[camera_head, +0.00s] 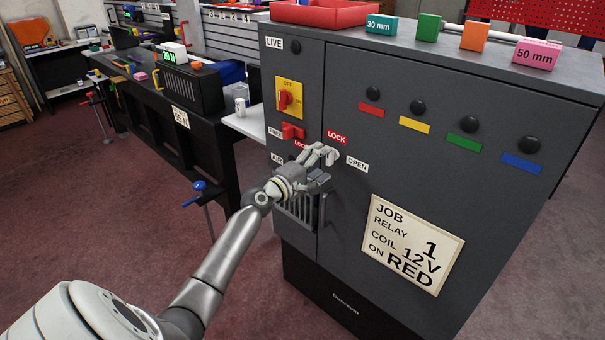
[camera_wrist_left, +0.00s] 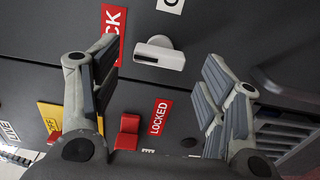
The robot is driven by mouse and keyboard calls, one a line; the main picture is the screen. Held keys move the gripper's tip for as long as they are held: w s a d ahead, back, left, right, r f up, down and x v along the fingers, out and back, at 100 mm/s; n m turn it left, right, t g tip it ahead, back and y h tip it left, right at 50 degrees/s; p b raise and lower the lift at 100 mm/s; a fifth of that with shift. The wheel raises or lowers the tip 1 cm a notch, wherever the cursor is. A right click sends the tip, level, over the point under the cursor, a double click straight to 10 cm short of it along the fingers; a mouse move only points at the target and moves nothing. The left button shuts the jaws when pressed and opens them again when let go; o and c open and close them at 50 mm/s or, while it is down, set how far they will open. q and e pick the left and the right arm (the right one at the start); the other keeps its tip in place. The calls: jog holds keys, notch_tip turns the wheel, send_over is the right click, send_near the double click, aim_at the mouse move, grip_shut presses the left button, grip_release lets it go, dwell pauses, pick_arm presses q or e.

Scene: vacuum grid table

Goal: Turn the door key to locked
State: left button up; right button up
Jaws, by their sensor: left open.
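The door key (camera_wrist_left: 160,53) shows in the left wrist view as a pale handle on a round boss on the dark cabinet door. A red LOCK label (camera_head: 337,137) and a white OPEN label (camera_head: 357,163) sit near it. My left gripper (camera_head: 326,154) is at the cabinet front by these labels and hides most of the key in the head view. In the left wrist view my left gripper (camera_wrist_left: 161,60) is open, with one finger on each side of the key and a gap to both. I cannot tell whether the fingertips reach past the handle. My right gripper is out of view.
Left of the key are a red lever (camera_head: 292,131) between FREE and LOCKED labels and a red switch on a yellow plate (camera_head: 289,98). A vent grille (camera_head: 297,212) lies below. Black knobs (camera_head: 467,125) stick out at right. A job sign (camera_head: 415,243) is lower right.

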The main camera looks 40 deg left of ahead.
pick_arm(q)
jog(key=s, duration=1)
jog(key=shift+a, duration=0.4)
notch_tip(320, 180, down, 19)
jog(key=s+m+g+y, duration=0.1)
jog(key=s+m+g, duration=0.1)
jog(key=g, duration=0.2)
jog(key=s+d+f+m+g, duration=0.2)
jog(key=s+f, duration=0.2)
jog(key=f, duration=0.3)
jog(key=s+d+f+m+g+p, duration=0.1)
jog(key=s+d+f+g, duration=0.15)
jog(key=s+f, duration=0.4)
jog(key=s+d+f+m+g, duration=0.1)
jog(key=s+d+f+m, duration=0.1)
jog(key=f, duration=0.7)
jog(key=s+d+f+m+g, duration=0.2)
jog(key=s+d+f+m, duration=0.2)
jog(key=s, duration=0.7)
jog(key=s+d+f+m+g, duration=0.3)
jog(key=s+f, duration=0.4)
jog(key=s, duration=0.4)
jog(key=s+d+f+m+g+p, duration=0.1)
jog(key=s+d+f+m, duration=0.4)
jog(key=s, duration=0.7)
jog(key=shift+d+f+m+g, duration=0.3)
jog(key=shift+d+f+g, duration=0.5)
jog(key=shift+d, duration=0.25)
jog(key=shift+s, duration=0.1)
